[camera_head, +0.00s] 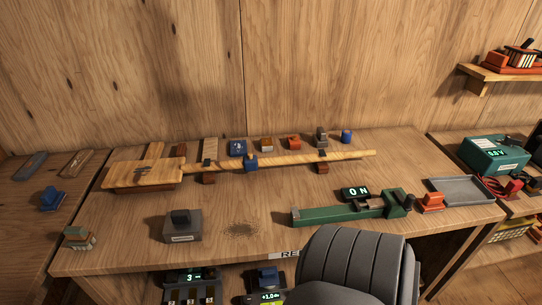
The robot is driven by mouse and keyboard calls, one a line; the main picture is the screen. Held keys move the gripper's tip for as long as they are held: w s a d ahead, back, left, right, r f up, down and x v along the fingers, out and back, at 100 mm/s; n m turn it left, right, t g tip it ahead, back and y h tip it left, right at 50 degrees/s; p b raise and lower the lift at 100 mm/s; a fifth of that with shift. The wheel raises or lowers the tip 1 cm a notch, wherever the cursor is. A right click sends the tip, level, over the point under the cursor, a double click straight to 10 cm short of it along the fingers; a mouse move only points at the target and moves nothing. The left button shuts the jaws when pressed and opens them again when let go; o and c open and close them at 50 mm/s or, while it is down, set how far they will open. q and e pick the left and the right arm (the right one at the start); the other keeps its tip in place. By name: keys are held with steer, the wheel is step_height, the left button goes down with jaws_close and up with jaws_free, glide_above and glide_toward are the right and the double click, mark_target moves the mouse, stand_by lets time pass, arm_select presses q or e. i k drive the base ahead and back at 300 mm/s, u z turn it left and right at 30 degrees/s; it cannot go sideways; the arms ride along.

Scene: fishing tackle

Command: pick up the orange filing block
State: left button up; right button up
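Two small orange blocks on the workbench could be the orange filing block; I cannot tell which one it is. One orange block (431,203) has a darker top and sits at the bench's right side, between a green clamp-like tool (345,212) and a grey tray. The other orange block (294,142) stands in the back row near the wall, behind a long wooden rod. Neither of my grippers shows in the head view.
The long wooden rod (310,157) lies across the back of the workbench (240,228). A grey block (182,226) stands at the front left. The grey tray (455,191) lies at the right.

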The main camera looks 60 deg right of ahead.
mark_target(432, 202)
steer(key=z, duration=3.6)
steer(key=k, duration=0.85)
steer(key=z, duration=1.7)
steer(key=i, duration=1.95)
steer(key=u, duration=0.5)
steer(key=i, duration=0.9)
steer(key=u, duration=1.55)
steer(key=i, duration=0.8)
steer(key=u, duration=0.75)
